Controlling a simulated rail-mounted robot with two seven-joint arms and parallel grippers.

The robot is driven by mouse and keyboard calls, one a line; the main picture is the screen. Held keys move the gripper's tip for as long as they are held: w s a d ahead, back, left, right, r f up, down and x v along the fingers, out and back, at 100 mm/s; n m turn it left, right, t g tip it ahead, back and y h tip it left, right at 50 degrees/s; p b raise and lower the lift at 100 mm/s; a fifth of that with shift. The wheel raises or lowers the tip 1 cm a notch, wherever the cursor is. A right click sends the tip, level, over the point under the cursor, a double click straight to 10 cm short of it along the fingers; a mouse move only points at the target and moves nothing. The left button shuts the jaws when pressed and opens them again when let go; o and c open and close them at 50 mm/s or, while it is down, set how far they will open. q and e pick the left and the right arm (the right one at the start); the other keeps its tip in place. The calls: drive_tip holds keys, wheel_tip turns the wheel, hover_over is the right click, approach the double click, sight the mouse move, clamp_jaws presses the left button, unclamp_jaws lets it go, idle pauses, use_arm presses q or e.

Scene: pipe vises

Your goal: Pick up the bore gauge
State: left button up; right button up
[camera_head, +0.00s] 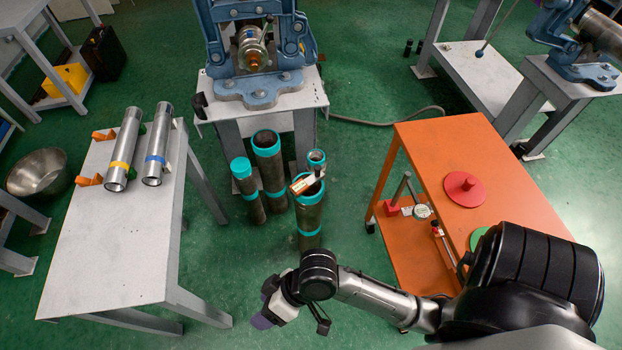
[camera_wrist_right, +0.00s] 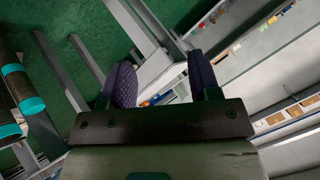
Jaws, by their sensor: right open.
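A small round dial (camera_head: 422,211), which looks like part of the bore gauge, lies on the lower shelf of the orange cart. A thin tool with a red and white end (camera_head: 437,230) lies close to it; I cannot tell whether the two are one piece. My right gripper (camera_head: 268,312) is at the bottom middle of the head view, well left of the cart. In the right wrist view its two dark pads (camera_wrist_right: 164,85) stand apart with nothing between them. The gauge is not visible in that view. My left gripper is not in view.
The orange cart (camera_head: 500,150) carries a red disc (camera_head: 465,189) and a green disc (camera_head: 478,238). A red block (camera_head: 392,208) with a grey rod is beside the dial. Teal-banded pipes (camera_head: 309,225) stand in the middle. A grey table (camera_head: 110,240) holds two steel tubes at left.

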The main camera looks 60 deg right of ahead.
drive_tip(key=w+d+f+g+h, duration=0.1)
drive_tip(key=w+d+f+g, duration=0.15)
drive_tip(key=d+f, duration=0.25)
wheel_tip(320, 180, up, 5)
drive_tip(key=m+g+h, duration=0.3)
drive_tip(key=m+h, duration=0.4)
drive_tip(key=m, duration=0.1)
hover_over(318, 168)
drive_tip(key=f+b, duration=0.1)
drive_tip(key=f, duration=0.2)
drive_tip(key=f+b, duration=0.2)
drive_tip(key=f, duration=0.2)
drive_tip(key=shift+w+d, duration=0.2)
wheel_tip(318, 168, down, 4)
drive_tip(key=b, duration=0.3)
drive_tip(key=shift+s+a+f, duration=0.1)
drive_tip(key=shift+s+f, duration=0.05)
drive_tip(key=shift+f, duration=0.1)
drive_tip(key=shift+f+b, duration=0.35)
drive_tip(key=shift+f, duration=0.1)
